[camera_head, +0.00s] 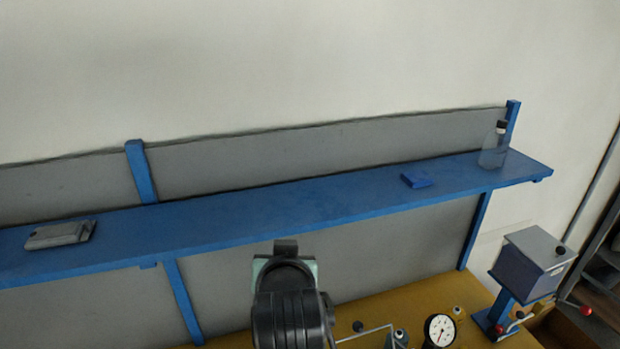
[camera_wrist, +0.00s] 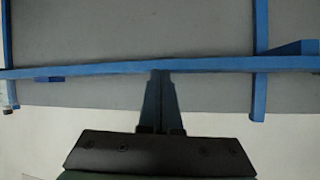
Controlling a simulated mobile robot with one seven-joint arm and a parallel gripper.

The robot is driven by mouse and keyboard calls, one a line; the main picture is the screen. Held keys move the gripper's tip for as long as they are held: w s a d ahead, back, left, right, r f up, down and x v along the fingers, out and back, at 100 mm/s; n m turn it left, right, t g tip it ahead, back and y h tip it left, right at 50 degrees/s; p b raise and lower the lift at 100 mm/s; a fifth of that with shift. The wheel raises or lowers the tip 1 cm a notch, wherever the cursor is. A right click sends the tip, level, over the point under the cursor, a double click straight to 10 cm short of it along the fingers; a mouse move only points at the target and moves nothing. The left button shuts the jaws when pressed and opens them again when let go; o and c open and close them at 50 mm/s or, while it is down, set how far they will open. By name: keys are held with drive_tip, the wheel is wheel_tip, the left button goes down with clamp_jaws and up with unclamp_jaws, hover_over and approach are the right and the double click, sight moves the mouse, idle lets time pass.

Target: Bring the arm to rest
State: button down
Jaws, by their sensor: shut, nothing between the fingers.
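My gripper (camera_wrist: 160,75) shows in the wrist view, its two dark fingers together with nothing between them. In that view the fingertips overlap the line of the blue shelf (camera_wrist: 90,69); whether they touch it I cannot tell. In the head view my arm rises from the bottom centre, in front of the blue shelf (camera_head: 290,200). The fingers themselves are mostly hidden there behind the wrist.
On the shelf are a grey block (camera_head: 60,235), a small blue box (camera_head: 416,180) and a clear bottle (camera_head: 494,148) with a dark cap. Below right, a yellow bench (camera_head: 400,299) carries a dial gauge (camera_head: 439,331) and a boxy device with red-knobbed levers (camera_head: 530,270).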

drive_tip(key=s+d+r+t+b, duration=0.1)
drive_tip(key=s+r+t+b, duration=0.2)
drive_tip(key=r, duration=0.6)
drive_tip(key=s+d+r+t+h+b, duration=0.1)
drive_tip(key=s+d+r+t+b, duration=0.1)
drive_tip(key=s+r+t+b, duration=0.2)
drive_tip(key=s+d+r+t+b, duration=0.1)
drive_tip(key=s+r+t+b, duration=0.2)
drive_tip(key=s+r+t, duration=0.5)
drive_tip(key=s+r, duration=0.3)
drive_tip(key=r, duration=0.5)
drive_tip(key=shift+s+d+h, duration=0.2)
drive_tip(key=shift+d+h, duration=0.15)
drive_tip(key=shift+h, duration=0.05)
drive_tip(key=shift+w, duration=0.1)
drive_tip(key=shift+a, duration=0.1)
